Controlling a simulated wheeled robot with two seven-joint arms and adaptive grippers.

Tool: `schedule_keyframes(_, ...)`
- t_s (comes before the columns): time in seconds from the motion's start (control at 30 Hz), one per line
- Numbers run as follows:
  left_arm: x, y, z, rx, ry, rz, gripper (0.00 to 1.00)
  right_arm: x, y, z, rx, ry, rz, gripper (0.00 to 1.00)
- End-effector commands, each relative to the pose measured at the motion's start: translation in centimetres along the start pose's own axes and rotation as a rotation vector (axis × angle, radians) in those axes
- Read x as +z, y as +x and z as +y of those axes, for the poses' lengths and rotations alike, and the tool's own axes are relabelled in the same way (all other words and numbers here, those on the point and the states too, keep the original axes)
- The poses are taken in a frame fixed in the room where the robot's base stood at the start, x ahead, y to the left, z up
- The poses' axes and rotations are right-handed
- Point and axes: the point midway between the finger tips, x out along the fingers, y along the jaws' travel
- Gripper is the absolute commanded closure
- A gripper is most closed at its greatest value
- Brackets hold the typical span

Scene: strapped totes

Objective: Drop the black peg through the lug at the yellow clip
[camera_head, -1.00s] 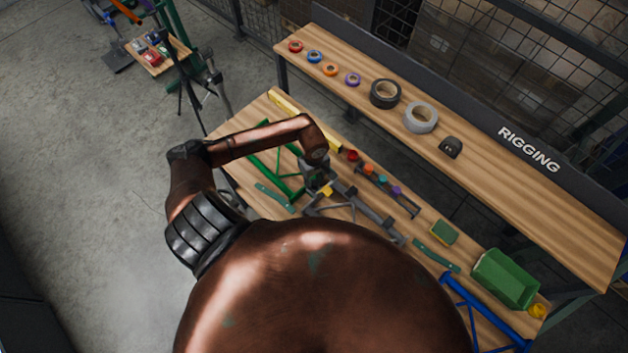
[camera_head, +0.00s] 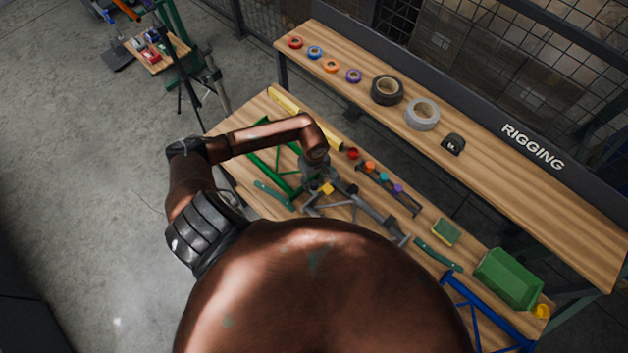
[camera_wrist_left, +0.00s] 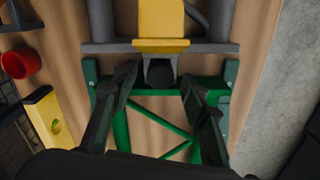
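The yellow clip (camera_head: 327,188) sits on a grey tube frame (camera_head: 385,221), beside a green frame (camera_head: 275,157). In the left wrist view the yellow clip (camera_wrist_left: 162,22) is at the top, over a grey crossbar (camera_wrist_left: 108,47). Just below it is a grey lug with a dark round centre (camera_wrist_left: 160,72); I cannot tell whether this is the black peg's end or an open hole. My left gripper (camera_wrist_left: 159,82) has its fingers spread apart on either side of this lug, with nothing clearly gripped. In the head view my left gripper (camera_head: 319,176) is over the frames, its fingertips hidden. My right gripper is out of view.
A red cup (camera_wrist_left: 20,62) and a yellow bar (camera_wrist_left: 48,117) lie left of the gripper. A rack (camera_head: 388,188) with coloured pieces stands close by. A green bin (camera_head: 507,279) and a blue frame (camera_head: 487,312) are at the right. The rigging shelf (camera_head: 470,170) runs behind.

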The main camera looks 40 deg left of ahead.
Motion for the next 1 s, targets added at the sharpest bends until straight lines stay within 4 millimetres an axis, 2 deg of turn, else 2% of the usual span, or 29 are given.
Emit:
schedule_keyframes(0.37,-0.1,-0.6,0.0,0.001,0.001,0.001,0.56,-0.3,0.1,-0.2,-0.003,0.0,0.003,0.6)
schedule_keyframes(0.47,-0.1,-1.9,0.1,0.003,0.002,0.002,0.56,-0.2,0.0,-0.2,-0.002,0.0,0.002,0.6)
schedule_keyframes(0.8,-0.2,-8.8,0.1,0.002,0.001,0.004,0.56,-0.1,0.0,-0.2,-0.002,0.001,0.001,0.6)
schedule_keyframes(1.0,-0.1,-11.3,0.0,0.001,0.0,0.001,0.56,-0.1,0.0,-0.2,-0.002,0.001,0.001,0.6)
